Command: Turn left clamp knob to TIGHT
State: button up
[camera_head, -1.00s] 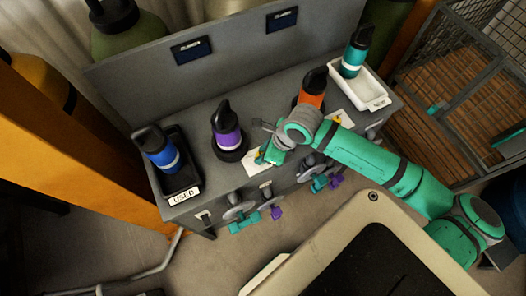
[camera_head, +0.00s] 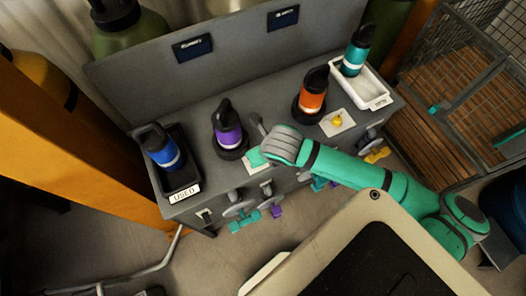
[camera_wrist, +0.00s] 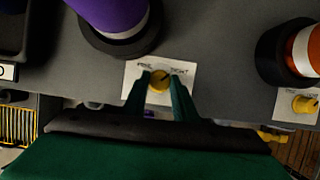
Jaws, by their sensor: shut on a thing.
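The left clamp knob (camera_wrist: 159,80) is yellow and sits on a white label plate (camera_wrist: 187,70) on the grey bench, in front of the purple bottle (camera_head: 228,133). In the wrist view my gripper (camera_wrist: 160,84) has its two green fingers on either side of the knob, shut on it. Lettering shows at both top corners of the plate, but it is too small to read surely. In the head view my gripper (camera_head: 256,157) is over this plate and hides the knob. The purple bottle stands upright in a dark round holder (camera_head: 232,153).
An orange bottle (camera_head: 313,92) stands to the right, with a second yellow knob (camera_head: 337,120) on its own plate. A blue bottle (camera_head: 159,148) is in the black USED tray (camera_head: 190,178). A teal bottle (camera_head: 356,52) is in a white tray (camera_head: 375,95).

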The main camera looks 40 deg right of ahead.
jog(key=shift+d, duration=0.1)
dwell(0.5)
jog(key=o, duration=1.1)
